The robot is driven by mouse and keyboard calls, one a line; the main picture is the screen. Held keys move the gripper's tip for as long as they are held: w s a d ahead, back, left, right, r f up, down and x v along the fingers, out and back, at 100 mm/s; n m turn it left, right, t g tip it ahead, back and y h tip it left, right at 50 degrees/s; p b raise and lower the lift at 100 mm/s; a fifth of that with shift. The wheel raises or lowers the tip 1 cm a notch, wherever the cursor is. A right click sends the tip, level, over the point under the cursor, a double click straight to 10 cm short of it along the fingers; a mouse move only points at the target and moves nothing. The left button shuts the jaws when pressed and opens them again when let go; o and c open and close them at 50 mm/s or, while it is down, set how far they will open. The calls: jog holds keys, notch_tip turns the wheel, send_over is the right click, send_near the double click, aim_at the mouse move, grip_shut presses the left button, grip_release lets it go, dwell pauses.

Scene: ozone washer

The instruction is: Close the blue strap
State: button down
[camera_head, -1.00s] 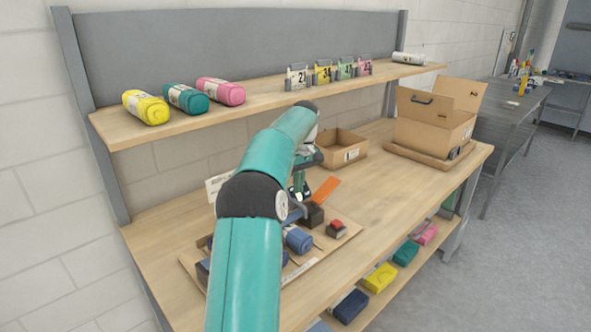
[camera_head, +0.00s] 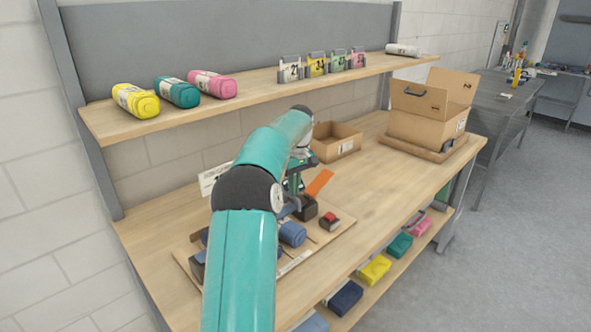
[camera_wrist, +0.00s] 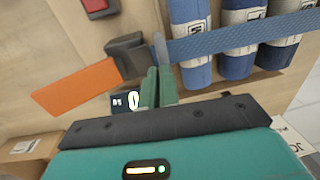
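The blue strap (camera_wrist: 235,38) runs across several blue rolls in the wrist view, from the right edge to a narrow grey end tab (camera_wrist: 160,46). My gripper (camera_wrist: 159,76) has its two green fingers close together around this tab, seemingly pinching it; the exact contact is partly hidden. A dark buckle block (camera_wrist: 126,46) lies just left of the tab, apart from it. An orange flap (camera_wrist: 74,87) sticks out from the buckle side; it also shows in the head view (camera_head: 319,183). In the head view my arm hides most of the strap.
A red button on a dark base (camera_head: 329,220) sits right of the buckle on the board. An open cardboard tray (camera_head: 337,141) stands behind, and a larger box (camera_head: 425,125) at the far right. The shelf above holds rolls and number tags.

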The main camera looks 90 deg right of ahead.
notch_tip(320, 180, up, 14)
jog(key=shift+s+d+f, duration=0.15)
jog(key=shift+s+d, duration=0.15)
jog(key=shift+s, duration=0.15)
dwell(0.5)
